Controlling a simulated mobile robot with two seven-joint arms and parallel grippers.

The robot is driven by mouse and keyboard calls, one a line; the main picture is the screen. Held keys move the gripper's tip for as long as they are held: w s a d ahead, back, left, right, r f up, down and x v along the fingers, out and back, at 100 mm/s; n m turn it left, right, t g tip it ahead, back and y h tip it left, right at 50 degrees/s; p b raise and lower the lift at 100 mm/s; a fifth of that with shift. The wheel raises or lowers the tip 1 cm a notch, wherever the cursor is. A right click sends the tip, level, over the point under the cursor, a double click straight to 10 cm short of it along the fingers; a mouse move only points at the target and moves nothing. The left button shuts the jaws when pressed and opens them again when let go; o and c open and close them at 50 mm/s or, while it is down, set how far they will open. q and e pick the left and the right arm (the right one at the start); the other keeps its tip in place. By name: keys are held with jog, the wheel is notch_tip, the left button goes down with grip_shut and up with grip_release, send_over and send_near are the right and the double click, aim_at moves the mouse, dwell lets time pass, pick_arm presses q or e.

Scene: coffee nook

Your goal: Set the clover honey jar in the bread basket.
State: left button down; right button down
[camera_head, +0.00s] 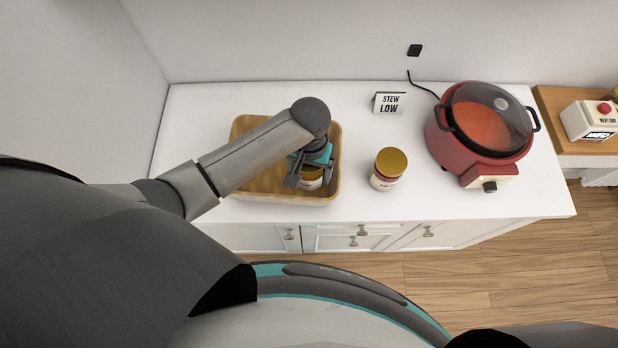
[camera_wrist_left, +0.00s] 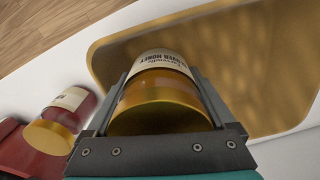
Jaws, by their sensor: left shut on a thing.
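My left gripper (camera_head: 311,180) is shut on the clover honey jar (camera_head: 312,183), which has a gold lid and a white label. The wrist view shows the jar (camera_wrist_left: 160,108) between the two fingers, its label partly legible as honey. The tan bread basket (camera_head: 262,188) stands on the counter's left part. In the head view the jar lies over the basket's right end, partly hidden by my gripper. I cannot tell whether it touches the basket floor. The basket (camera_wrist_left: 265,60) also fills the right of the wrist view. My right gripper is not in view.
A second gold-lidded jar (camera_head: 388,168) with a white label and red contents stands right of the basket. A red cooker (camera_head: 470,150) stands farther right, with a small sign (camera_head: 389,103) behind.

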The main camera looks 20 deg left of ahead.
aim_at(309, 168)
pick_arm(q)
jog(key=shift+f+b, duration=0.55)
jog(key=shift+f, duration=1.55)
jog(key=shift+f, duration=0.1)
grip_release()
jog(key=shift+f, duration=0.1)
notch_tip(309, 168, up, 12)
jog(key=p, duration=0.3)
jog(key=shift+r, duration=0.2)
